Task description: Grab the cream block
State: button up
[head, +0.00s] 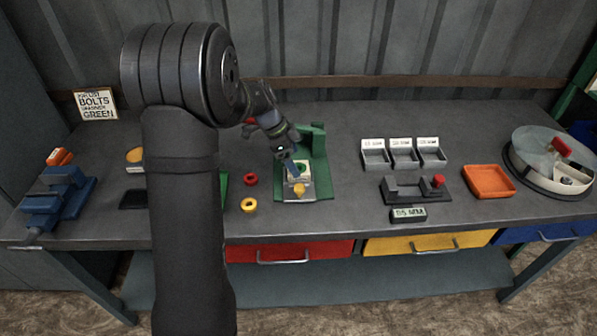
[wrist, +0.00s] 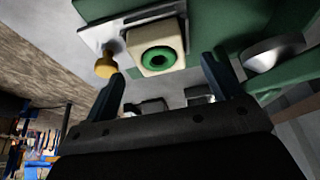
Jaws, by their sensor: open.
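The cream block (wrist: 158,48) shows in the wrist view, with a green ring and dark hole in its face. It sits on a light metal plate on the green fixture (head: 314,165), and also shows in the head view (head: 302,170), partly hidden by my gripper. A yellow knob (wrist: 106,64) is beside it. My gripper (wrist: 168,80) is open, its two dark fingers pointing toward the block, one on either side of it in the wrist view. I see no contact between fingers and block.
A red ring (head: 251,179) and a yellow ring (head: 249,204) lie left of the fixture. To the right are several grey bins (head: 403,156), a black gauge with a red knob (head: 415,190), an orange tray (head: 489,181) and a round bowl (head: 553,160). A blue vise (head: 58,197) stands far left.

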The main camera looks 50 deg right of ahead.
aim_at(305, 177)
jog(key=x, duration=0.3)
jog(key=shift+f, duration=0.2)
jog(key=shift+c, duration=0.2)
jog(key=c, duration=1.1)
jog(key=shift+w+r, duration=0.1)
jog(key=shift+c, duration=0.5)
